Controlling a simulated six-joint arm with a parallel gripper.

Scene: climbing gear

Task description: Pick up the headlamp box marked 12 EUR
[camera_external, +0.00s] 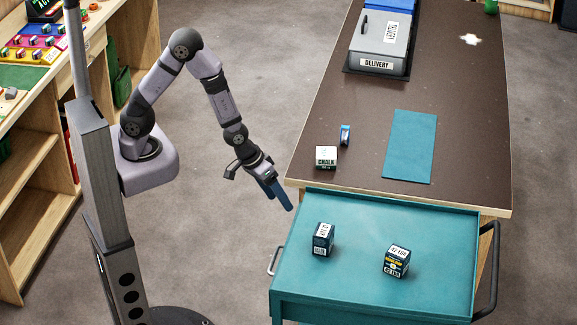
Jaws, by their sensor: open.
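Two small dark boxes with white labels stand apart on the teal cart top (350,284). The right box (398,262) has yellow print and a price label that looks like 42 EUR, though the first digit is hard to read. The left box (323,240) has a white label on top and a code on its front; its price is too small to read. Which one is marked 12 EUR I cannot tell for sure. My gripper (280,202) is open and empty, pointing down, in the air to the upper left of the cart, apart from both boxes.
The brown table (470,130) behind the cart holds a white chalk box (326,158), a small blue roll (345,135), a teal mat (410,146) and a grey delivery bin (381,42). The cart has a raised rim and a dark handle (489,270). Wooden shelves stand left.

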